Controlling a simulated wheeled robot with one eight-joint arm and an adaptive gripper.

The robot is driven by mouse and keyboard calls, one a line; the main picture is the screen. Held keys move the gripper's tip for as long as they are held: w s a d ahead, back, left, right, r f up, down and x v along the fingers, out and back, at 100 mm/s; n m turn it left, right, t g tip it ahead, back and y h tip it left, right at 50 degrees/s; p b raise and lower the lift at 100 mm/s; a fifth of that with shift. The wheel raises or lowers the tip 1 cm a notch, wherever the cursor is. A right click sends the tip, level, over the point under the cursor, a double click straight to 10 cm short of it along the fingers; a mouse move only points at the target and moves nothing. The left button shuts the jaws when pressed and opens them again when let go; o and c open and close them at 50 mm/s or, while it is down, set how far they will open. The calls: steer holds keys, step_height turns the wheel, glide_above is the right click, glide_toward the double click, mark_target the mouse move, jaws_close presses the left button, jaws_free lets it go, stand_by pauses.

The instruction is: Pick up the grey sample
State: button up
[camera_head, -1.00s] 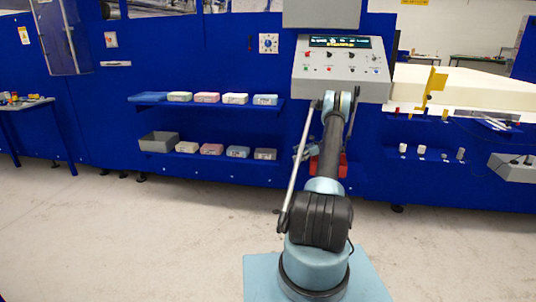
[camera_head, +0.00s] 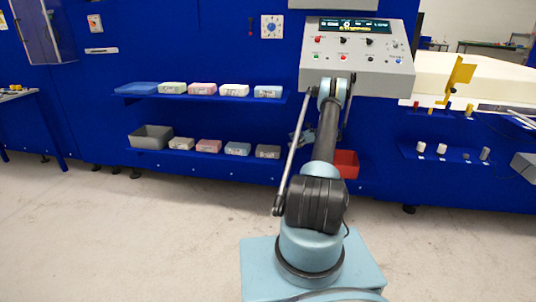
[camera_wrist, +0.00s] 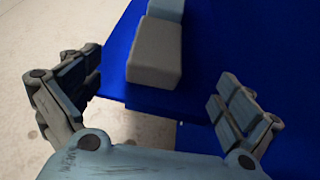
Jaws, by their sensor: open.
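The grey sample (camera_wrist: 155,54) is a block lying on the blue shelf, near the shelf's end. In the head view the grey sample (camera_head: 267,152) is the rightmost block on the lower shelf, beside a blue one. My gripper (camera_wrist: 158,80) is open and empty in the wrist view. Its fingers are spread to the left and right of the grey sample, nearer the camera, and do not appear to touch it. In the head view my arm hides most of the gripper.
A blue block (camera_wrist: 166,9) sits right behind the grey sample. On the lower shelf (camera_head: 220,162) there are also a pink block (camera_head: 208,146), a pale block (camera_head: 181,143) and a grey bin (camera_head: 151,137). A red bin (camera_head: 346,164) stands right of my arm. Several blocks lie on the upper shelf (camera_head: 205,98).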

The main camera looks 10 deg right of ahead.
mark_target(270, 148)
steer(key=x, duration=1.5)
steer(key=shift+s+a+f, duration=0.1)
steer(key=shift+f, duration=0.1)
steer(key=c, duration=0.9)
steer(key=shift+c, duration=0.2)
